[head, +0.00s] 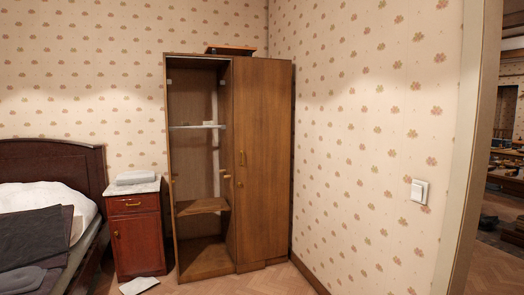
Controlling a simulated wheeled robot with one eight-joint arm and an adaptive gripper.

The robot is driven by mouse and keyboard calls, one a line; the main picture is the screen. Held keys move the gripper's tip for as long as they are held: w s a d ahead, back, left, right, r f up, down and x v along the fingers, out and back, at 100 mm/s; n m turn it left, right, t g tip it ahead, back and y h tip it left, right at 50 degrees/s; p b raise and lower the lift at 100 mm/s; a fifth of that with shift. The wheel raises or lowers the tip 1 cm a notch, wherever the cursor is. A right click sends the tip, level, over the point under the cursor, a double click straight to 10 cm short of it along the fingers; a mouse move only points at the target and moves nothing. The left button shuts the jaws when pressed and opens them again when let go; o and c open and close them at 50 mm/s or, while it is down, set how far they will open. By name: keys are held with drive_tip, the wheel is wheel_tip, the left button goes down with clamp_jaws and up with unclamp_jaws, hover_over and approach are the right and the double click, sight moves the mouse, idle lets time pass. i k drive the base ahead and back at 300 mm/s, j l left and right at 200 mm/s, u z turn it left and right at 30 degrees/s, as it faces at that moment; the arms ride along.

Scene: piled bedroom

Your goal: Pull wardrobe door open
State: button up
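The wooden wardrobe (250,245) stands upright in the back corner in the head view. Its left side is open and shows shelves (202,206) inside. A narrow wooden edge (170,225) with a small knob runs down the left of the opening; I cannot tell whether it is a door seen edge-on. The tall wooden door (262,120) on the right side has a brass handle (242,158) near its left edge. It looks shut or nearly so. My gripper is not in view.
A red-brown nightstand (136,235) with a grey item (137,177) on top stands left of the wardrobe. A bed (50,160) is at far left. A white sheet (138,285) lies on the floor. A dark flat object (231,49) rests atop the wardrobe. A doorway opens at right.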

sight(262, 87)
drive_tip(key=i+j+z, duration=0.1)
drive_tip(key=i, duration=0.4)
drive_tip(key=i+j, duration=0.3)
drive_tip(key=i, duration=0.2)
drive_tip(key=i+j+z, duration=0.15)
drive_tip(key=i, duration=0.35)
drive_tip(key=i+j, duration=0.3)
drive_tip(key=i, duration=0.2)
drive_tip(key=z, duration=0.05)
